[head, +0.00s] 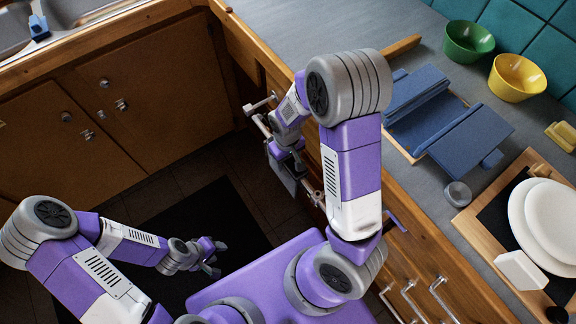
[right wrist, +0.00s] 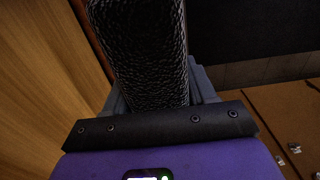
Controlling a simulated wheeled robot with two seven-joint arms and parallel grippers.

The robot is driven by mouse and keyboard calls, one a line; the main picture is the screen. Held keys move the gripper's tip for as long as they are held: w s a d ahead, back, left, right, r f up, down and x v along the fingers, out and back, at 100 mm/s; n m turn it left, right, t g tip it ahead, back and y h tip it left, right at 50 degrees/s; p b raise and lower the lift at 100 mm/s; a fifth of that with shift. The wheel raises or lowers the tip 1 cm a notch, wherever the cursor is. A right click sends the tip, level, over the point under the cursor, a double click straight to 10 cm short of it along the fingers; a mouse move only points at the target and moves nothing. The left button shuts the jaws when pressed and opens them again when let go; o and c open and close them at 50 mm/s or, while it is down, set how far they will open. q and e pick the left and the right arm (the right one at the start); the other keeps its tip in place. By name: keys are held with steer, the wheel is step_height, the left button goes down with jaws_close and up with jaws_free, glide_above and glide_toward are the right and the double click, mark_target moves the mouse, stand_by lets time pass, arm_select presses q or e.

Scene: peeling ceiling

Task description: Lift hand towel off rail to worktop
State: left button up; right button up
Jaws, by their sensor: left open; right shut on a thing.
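The hand towel (head: 283,175) is a grey cloth hanging at the rail (head: 312,189) on the front of the wooden cabinets. In the right wrist view the towel (right wrist: 138,45) is a dark, rough-textured cloth filling the space between my fingers. My right gripper (head: 284,150) is shut on the towel beside the rail; my own arm hides part of both. My left gripper (head: 214,257) is open and empty, low over the dark floor mat, away from the towel. The worktop (head: 305,35) is a grey counter above the rail.
A sink (head: 78,10) is at upper left. The worktop's upper middle is clear.

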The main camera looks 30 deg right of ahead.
jaws_close()
step_height(320, 180, up, 18)
steer(key=p, duration=1.6)
stand_by(0.3)
